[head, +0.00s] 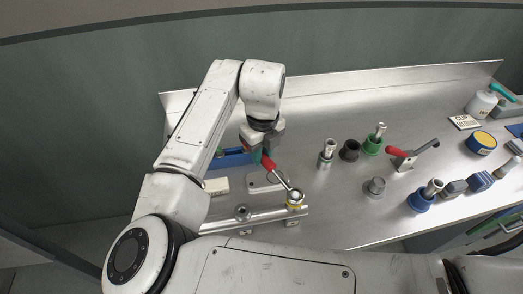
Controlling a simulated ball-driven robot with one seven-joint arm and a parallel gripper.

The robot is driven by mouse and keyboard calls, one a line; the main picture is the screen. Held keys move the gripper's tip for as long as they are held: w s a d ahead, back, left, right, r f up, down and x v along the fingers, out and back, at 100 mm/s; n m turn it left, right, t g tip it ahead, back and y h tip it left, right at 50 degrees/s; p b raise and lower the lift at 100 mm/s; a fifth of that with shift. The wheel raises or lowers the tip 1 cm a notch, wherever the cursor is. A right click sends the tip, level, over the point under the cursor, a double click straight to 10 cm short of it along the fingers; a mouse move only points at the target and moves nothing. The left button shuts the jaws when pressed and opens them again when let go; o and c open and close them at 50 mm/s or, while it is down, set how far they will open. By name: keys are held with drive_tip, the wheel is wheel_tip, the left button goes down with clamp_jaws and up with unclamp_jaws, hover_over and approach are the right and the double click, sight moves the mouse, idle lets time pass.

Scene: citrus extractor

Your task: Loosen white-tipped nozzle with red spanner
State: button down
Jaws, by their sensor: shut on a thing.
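My gripper (261,147) is shut on the red handle of the spanner (269,164). The spanner slopes down to the right, and its metal head lies at a nozzle (293,206) with a yellowish band at the right end of a metal pipe (265,215). I cannot tell whether the head is seated around this nozzle or just above it. Another fitting (241,212) stands further left on the pipe. The white tip is too small to make out on either one. My arm hides part of the bench behind the gripper.
On the steel bench (335,215), a blue tray (236,158) and a pale block (217,187) lie left of the spanner. Several nozzles in coloured holders, a grey knob (375,187) and a red-handled clamp (404,158) stand to the right. A white bottle (482,103) is far right.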

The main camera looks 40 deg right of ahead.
drive_tip(key=shift+f+b, duration=0.45)
drive_tip(key=shift+f, duration=0.25)
drive_tip(key=c, duration=1.4)
unclamp_jaws()
clamp_jaws()
drive_tip(key=shift+a+n+p, duration=0.5)
drive_tip(key=shift+a+n, duration=0.8)
drive_tip(key=shift+a, duration=0.15)
idle(0.4)
drive_tip(key=shift+d+m+b, duration=0.3)
drive_tip(key=shift+d+m, duration=0.5)
drive_tip(key=shift+d, duration=0.1)
idle(0.5)
idle(0.4)
